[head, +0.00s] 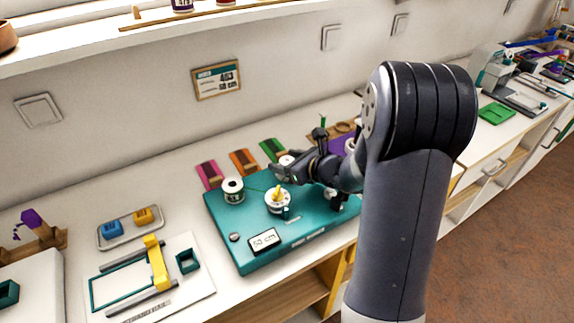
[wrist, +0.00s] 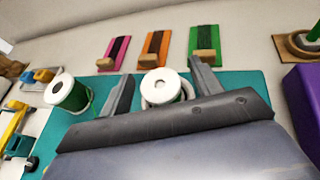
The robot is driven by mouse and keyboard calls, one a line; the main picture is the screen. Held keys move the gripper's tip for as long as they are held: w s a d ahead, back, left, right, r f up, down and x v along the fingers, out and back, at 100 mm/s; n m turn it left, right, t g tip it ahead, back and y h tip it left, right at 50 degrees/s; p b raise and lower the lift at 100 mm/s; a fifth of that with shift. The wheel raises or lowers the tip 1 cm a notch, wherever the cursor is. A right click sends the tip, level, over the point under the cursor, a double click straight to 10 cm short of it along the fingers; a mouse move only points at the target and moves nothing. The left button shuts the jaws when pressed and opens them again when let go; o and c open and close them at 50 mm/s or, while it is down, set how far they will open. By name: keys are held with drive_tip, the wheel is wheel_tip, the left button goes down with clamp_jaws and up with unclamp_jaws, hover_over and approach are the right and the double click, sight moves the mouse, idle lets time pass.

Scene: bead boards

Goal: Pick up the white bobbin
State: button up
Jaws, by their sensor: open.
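The white bobbin (wrist: 160,86) stands on the teal board, between the two fingers of my gripper (wrist: 161,72) in the wrist view. In the head view the white bobbin (head: 287,160) shows as a small white top just behind my gripper (head: 278,173). The fingers are open, with a gap visible on each side of the bobbin. I cannot tell the height of the fingertips against it.
A white spool with green thread (wrist: 68,92) stands on the teal board (head: 222,222), left of my gripper. A white dial with a yellow knob (head: 278,201) sits nearer the front. Pink (head: 209,175), orange (head: 243,162) and green (head: 273,150) boards lie behind.

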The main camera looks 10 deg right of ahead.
drive_tip(key=c, duration=1)
